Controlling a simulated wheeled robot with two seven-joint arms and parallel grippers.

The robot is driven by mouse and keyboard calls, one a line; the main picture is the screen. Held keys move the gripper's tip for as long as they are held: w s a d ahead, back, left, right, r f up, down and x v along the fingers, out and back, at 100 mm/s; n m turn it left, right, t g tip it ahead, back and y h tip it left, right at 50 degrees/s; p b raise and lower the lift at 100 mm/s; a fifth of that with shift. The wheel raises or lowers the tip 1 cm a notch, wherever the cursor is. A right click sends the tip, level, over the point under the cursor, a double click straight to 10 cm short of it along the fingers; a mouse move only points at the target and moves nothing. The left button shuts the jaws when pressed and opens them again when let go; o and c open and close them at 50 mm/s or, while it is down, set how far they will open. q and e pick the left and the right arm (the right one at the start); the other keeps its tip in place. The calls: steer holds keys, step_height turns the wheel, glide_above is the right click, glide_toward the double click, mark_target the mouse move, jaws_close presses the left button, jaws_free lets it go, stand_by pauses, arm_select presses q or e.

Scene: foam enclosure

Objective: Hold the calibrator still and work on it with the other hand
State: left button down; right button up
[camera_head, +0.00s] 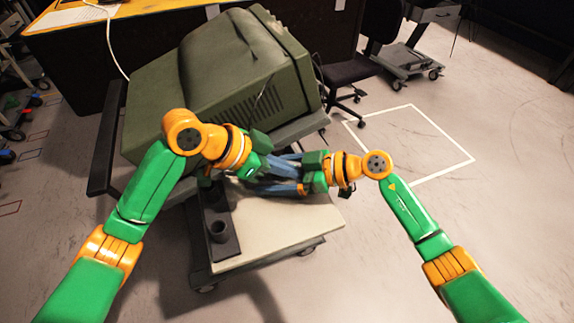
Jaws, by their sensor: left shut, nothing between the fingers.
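My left gripper (288,168) reaches in from the left over the cart top, with its blue-grey fingers shut and empty, pointing right. My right gripper (268,188) comes in from the right and points left, close to the left one. The two sets of fingers overlap in the picture, and I cannot tell whether they touch. The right fingers are too small and crowded to tell whether they are open or shut. I cannot pick out the calibrator with certainty; the grippers and wrists hide part of the cart top.
The cart's pale top (290,222) is bare at the front right. A dark holder (222,250) with a round cup is at its left. A chair (350,70) stands behind.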

arm_select(q)
steer(key=shift+s+a+f, duration=0.2)
steer(key=shift+s+f, duration=0.05)
steer(key=shift+f, duration=0.4)
steer(key=v, duration=0.8)
steer(key=shift+r, duration=0.6)
steer(key=shift+d, duration=0.2)
steer(key=w+d+r+g+y, duration=0.1)
steer(key=d+r+y, duration=0.2)
steer(key=r+y, duration=0.2)
steer(key=shift+w+d+g+y, duration=0.2)
steer(key=shift+d+g+y, duration=0.05)
steer(key=shift+g+y, duration=0.15)
steer(key=shift+r, duration=0.1)
